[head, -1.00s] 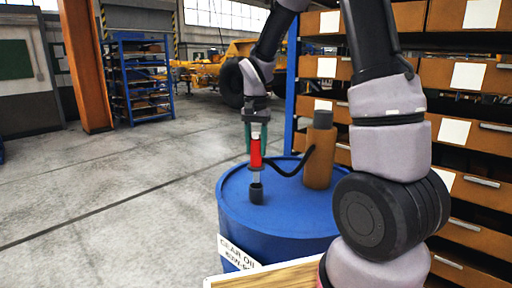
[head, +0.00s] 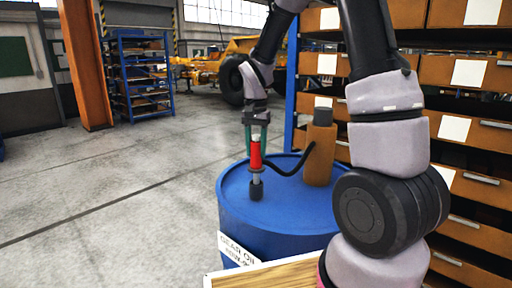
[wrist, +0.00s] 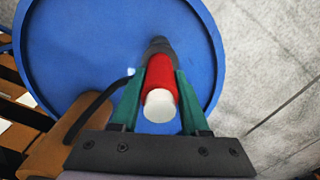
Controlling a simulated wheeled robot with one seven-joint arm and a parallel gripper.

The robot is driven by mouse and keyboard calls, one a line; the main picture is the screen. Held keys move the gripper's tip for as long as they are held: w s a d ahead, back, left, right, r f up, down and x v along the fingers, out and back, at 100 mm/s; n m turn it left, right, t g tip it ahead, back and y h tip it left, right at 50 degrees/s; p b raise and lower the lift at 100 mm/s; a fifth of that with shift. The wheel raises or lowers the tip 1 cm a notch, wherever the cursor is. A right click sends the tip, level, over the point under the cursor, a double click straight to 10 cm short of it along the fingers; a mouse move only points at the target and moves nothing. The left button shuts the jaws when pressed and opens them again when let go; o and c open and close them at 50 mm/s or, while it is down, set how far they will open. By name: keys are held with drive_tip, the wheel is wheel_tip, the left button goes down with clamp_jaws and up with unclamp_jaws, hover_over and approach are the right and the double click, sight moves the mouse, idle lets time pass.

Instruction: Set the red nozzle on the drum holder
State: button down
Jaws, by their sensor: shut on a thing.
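The red nozzle (head: 255,155) is upright above the blue drum, between the green fingers of my gripper (head: 256,140). My gripper is shut on it. The nozzle's grey lower end meets the mouth of the small dark holder (head: 257,191) on the drum top; I cannot tell how far inside it is. In the wrist view the red nozzle (wrist: 160,78) with its pale round end sits between the fingers (wrist: 154,98). The dark holder (wrist: 158,45) shows just beyond it, partly hidden by the nozzle.
The blue drum (head: 232,190) has a raised rim. A shelf rack with brown drawers (head: 480,130) rises at the right. Open concrete floor (head: 110,190) lies left.

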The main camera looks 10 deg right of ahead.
sight(256, 135)
drive_tip(key=shift+f, duration=2.35)
drive_tip(key=shift+c, duration=1.6)
unclamp_jaws()
wheel_tip(256, 135, up, 11)
drive_tip(key=shift+f, duration=0.1)
drive_tip(key=s+d+r+n+t+y, duration=0.1)
drive_tip(key=s+d+r+t, duration=0.2)
drive_tip(key=s+r, duration=0.4)
drive_tip(key=s+d+r+n+t+y, duration=0.1)
drive_tip(key=s+d+r+t, duration=0.2)
drive_tip(key=s+r, duration=0.4)
drive_tip(key=s+t, duration=0.1)
drive_tip(key=s, duration=0.4)
drive_tip(key=shift+r, duration=0.3)
